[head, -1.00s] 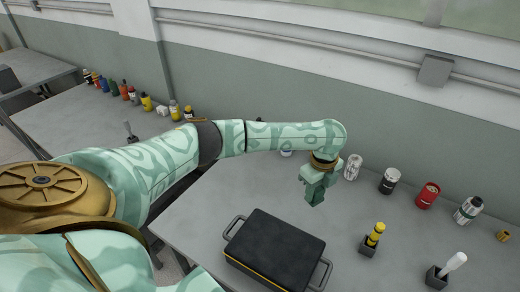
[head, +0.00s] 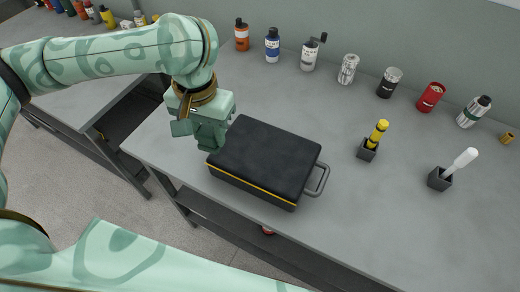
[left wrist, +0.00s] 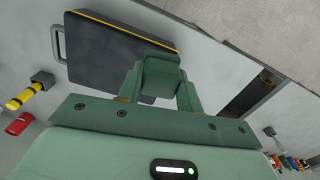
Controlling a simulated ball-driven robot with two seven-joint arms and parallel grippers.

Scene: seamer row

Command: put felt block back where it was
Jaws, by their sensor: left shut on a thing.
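My right gripper is in neither view.
A yellow-handled tool (head: 378,133) and a white-handled one (head: 463,160) stand in small dark holders. Several bottles and cans, including a red can (head: 430,97), line the back. A gap separates the left table.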

